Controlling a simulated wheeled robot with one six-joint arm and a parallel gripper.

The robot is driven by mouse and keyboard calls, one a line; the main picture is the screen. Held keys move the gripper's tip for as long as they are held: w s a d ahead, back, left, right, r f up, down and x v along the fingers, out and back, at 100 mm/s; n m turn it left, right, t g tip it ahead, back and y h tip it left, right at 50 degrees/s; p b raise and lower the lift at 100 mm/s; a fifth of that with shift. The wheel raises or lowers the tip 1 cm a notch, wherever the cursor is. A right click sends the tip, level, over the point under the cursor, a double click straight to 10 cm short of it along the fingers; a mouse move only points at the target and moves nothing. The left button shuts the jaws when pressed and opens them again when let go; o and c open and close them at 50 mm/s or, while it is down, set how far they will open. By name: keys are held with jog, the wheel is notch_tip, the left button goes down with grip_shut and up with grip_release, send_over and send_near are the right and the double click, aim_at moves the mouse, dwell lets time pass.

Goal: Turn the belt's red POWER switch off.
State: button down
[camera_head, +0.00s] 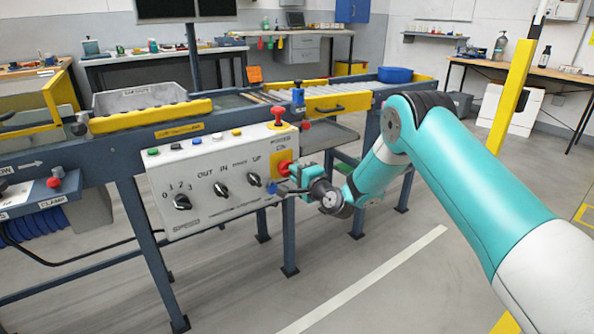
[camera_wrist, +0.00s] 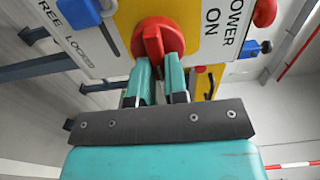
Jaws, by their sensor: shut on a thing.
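The red POWER switch (camera_head: 284,167) sits on a yellow plate at the right end of the grey control panel (camera_head: 205,208). In the wrist view the red switch (camera_wrist: 155,37) is at the top middle, beside the printed words POWER and ON. My gripper (camera_wrist: 160,70) has its two teal fingers shut on the switch's knob from below in that view. In the head view my gripper (camera_head: 288,186) reaches the panel from the right and its tips are partly hidden. The fingers cover part of the knob.
The panel also carries several black knobs (camera_head: 182,202) and small coloured buttons (camera_head: 236,132). A red mushroom button (camera_head: 278,112) stands above the switch. A blue knob (camera_wrist: 78,13) is near the switch in the wrist view. Open floor (camera_head: 400,270) lies in front of the belt.

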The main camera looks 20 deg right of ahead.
dwell(0.4)
jog(key=c, duration=1.1)
grip_release()
jog(key=shift+c, duration=0.2)
jog(key=b+v, duration=1.4)
jog(key=v, duration=0.3)
jog(key=shift+s, duration=0.2)
